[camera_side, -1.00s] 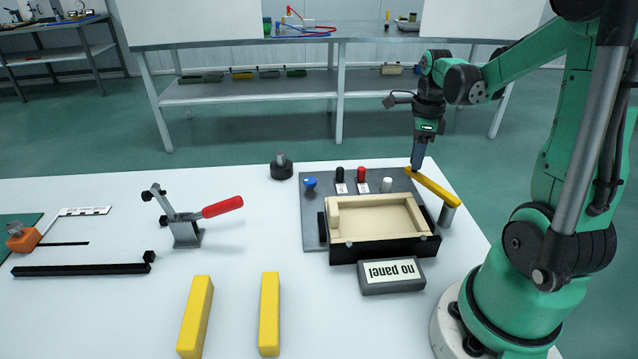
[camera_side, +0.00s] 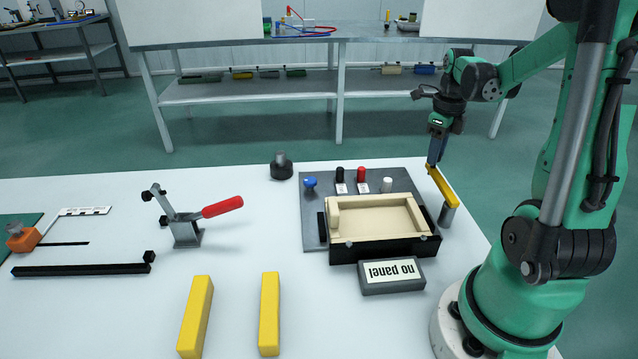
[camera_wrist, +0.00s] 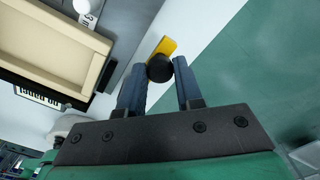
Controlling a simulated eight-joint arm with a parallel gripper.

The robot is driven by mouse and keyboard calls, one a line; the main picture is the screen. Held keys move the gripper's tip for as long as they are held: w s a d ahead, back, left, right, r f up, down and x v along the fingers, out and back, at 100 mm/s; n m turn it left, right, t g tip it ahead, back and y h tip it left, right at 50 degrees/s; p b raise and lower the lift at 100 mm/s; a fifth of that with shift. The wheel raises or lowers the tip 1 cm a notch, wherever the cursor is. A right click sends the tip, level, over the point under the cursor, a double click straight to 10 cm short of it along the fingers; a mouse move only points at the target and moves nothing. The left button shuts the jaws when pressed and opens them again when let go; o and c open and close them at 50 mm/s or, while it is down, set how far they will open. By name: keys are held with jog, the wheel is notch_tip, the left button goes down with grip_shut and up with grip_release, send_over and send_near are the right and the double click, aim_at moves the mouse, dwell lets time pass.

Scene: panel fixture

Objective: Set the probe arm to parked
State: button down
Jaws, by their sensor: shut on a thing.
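The probe arm (camera_side: 444,188) is a yellow bar on a short grey post (camera_side: 448,215) at the right edge of the fixture. It points away from the post toward the back, slightly left. My gripper (camera_side: 433,164) is at its far end. In the wrist view my gripper (camera_wrist: 161,76) has its two blue-grey fingers on either side of a round black knob (camera_wrist: 159,69), shut on it. Part of the yellow bar (camera_wrist: 167,46) shows beyond the knob; the rest is hidden there.
The fixture's grey plate (camera_side: 313,228) carries a cream tray (camera_side: 341,237) in a black frame, with blue, black, red and white knobs behind. A "no panel" sign (camera_side: 392,276) stands in front. A red-handled clamp (camera_side: 187,231) and yellow blocks (camera_side: 269,313) are farther left.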

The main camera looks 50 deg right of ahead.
jog(key=shift+s, duration=0.1)
jog(key=c, duration=0.6)
grip_release()
jog(key=shift+r, duration=2.8)
